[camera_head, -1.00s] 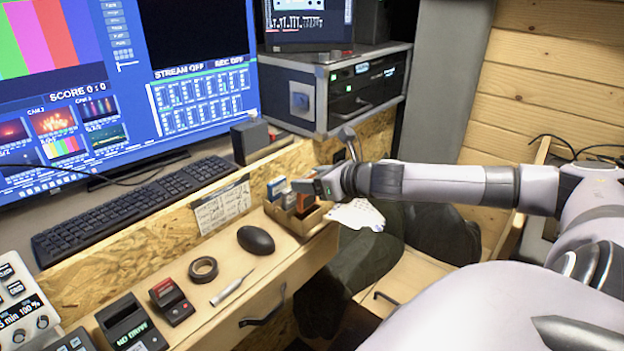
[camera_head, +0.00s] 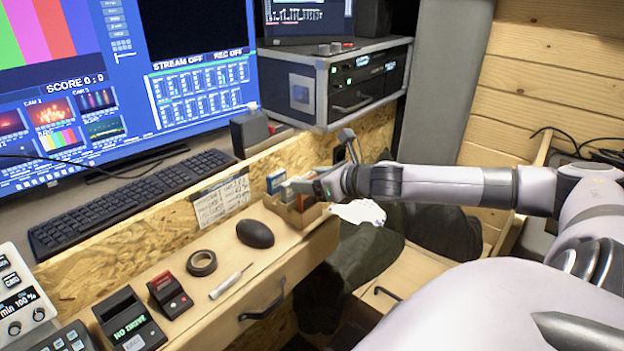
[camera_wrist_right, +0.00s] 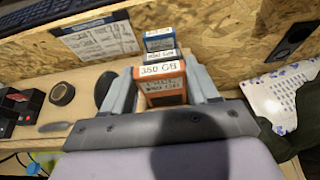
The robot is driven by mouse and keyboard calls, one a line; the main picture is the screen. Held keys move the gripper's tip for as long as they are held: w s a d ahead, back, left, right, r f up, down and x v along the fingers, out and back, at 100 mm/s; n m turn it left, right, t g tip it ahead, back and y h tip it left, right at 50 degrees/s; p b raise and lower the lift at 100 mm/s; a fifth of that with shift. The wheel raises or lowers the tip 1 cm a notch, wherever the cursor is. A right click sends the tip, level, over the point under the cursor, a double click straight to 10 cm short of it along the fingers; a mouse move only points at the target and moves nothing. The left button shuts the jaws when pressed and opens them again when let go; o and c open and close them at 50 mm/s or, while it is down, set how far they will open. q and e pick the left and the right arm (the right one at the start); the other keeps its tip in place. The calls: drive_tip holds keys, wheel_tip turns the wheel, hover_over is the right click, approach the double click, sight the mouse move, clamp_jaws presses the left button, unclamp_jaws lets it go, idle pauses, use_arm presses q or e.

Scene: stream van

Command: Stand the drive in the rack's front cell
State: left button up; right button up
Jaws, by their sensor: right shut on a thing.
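The drive (camera_wrist_right: 166,84) is orange with a white "GB" label on its top edge. It stands upright between the two fingers of my right gripper (camera_head: 294,188), which is shut on it. The drive's lower end and the cell floor are hidden. My left gripper is out of view.
A chipboard panel (camera_head: 160,218) rises behind. A dock reading "NO DRIVE" (camera_head: 130,322) stands at lower left.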

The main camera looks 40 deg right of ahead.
sight(312, 207)
drive_tip(key=shift+f+b, duration=1.05)
drive_tip(key=shift+f, duration=0.65)
drive_tip(key=o, duration=1.2)
